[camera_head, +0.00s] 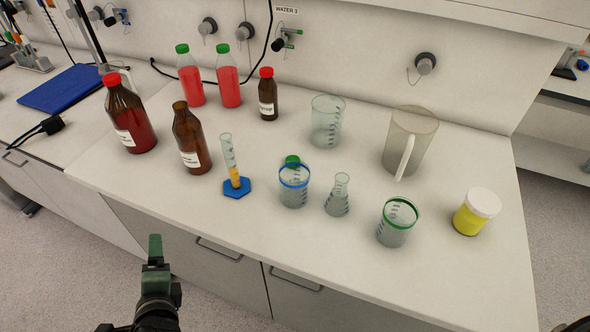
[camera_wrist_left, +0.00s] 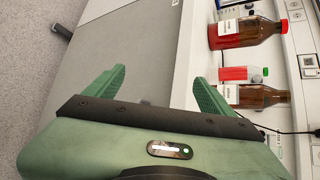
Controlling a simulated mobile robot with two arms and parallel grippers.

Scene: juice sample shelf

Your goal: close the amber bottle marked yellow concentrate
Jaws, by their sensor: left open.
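An amber bottle without a cap (camera_head: 190,143) stands upright at the left of the bench; its white label is too small to read. It also shows in the left wrist view (camera_wrist_left: 260,97). A larger amber bottle with a red cap (camera_head: 131,122) stands to its left, and a small amber bottle with a red cap (camera_head: 267,97) stands behind to its right. A small green cap-like thing (camera_head: 292,160) lies behind the blue-rimmed beaker, partly hidden. My left gripper (camera_head: 155,246) is open and empty in front of the bench; its fingers spread in the wrist view (camera_wrist_left: 160,76).
A cylinder with yellow liquid on a blue foot (camera_head: 236,187), the blue-rimmed beaker (camera_head: 293,190), a flask (camera_head: 338,198) and a green-rimmed beaker (camera_head: 395,225) stand toward the front. Red bottles (camera_head: 229,88), a beaker (camera_head: 326,122), a jug (camera_head: 405,140) and a white-lidded yellow jar (camera_head: 474,212) surround them.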

